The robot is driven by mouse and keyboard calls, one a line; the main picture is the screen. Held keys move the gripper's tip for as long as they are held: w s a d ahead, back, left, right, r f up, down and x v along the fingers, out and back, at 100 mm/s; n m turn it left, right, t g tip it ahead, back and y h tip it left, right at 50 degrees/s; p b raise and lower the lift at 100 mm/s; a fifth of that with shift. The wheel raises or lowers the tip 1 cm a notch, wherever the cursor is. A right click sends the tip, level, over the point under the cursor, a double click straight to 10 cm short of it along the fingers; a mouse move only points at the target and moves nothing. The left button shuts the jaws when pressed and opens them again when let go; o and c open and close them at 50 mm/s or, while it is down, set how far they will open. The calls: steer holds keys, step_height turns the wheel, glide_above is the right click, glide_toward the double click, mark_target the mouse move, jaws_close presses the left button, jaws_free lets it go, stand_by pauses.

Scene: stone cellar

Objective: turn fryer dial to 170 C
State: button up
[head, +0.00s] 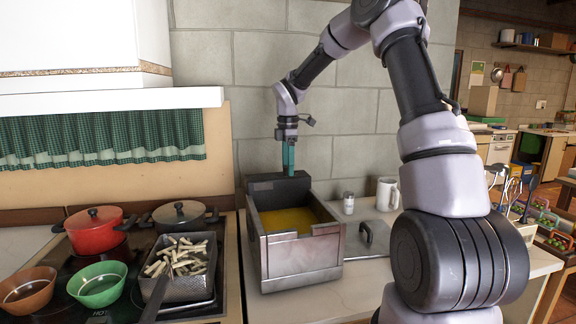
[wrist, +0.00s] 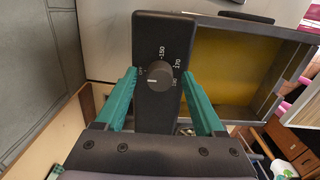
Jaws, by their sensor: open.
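The fryer (head: 300,255) is a metal box of yellow oil on the counter, with a black control box (head: 278,190) at its back. In the wrist view the round dark dial (wrist: 159,76) sits on the control box's black face (wrist: 163,30). A pale mark on the dial points left. The 150 is above it, the 170 to its upper right and the 190 to its lower right. My gripper (head: 288,168) points down over the control box. Its teal fingers are open, one on either side of the dial in the wrist view (wrist: 159,72), with gaps showing.
A wire basket of fries (head: 180,265), a red pot (head: 95,230), a dark lidded pot (head: 180,214) and two bowls are on the hob at left. A salt shaker (head: 348,203), a white mug (head: 387,193) and a lid (head: 370,238) are right of the fryer. A stone wall stands behind.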

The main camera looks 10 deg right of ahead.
jaws_close()
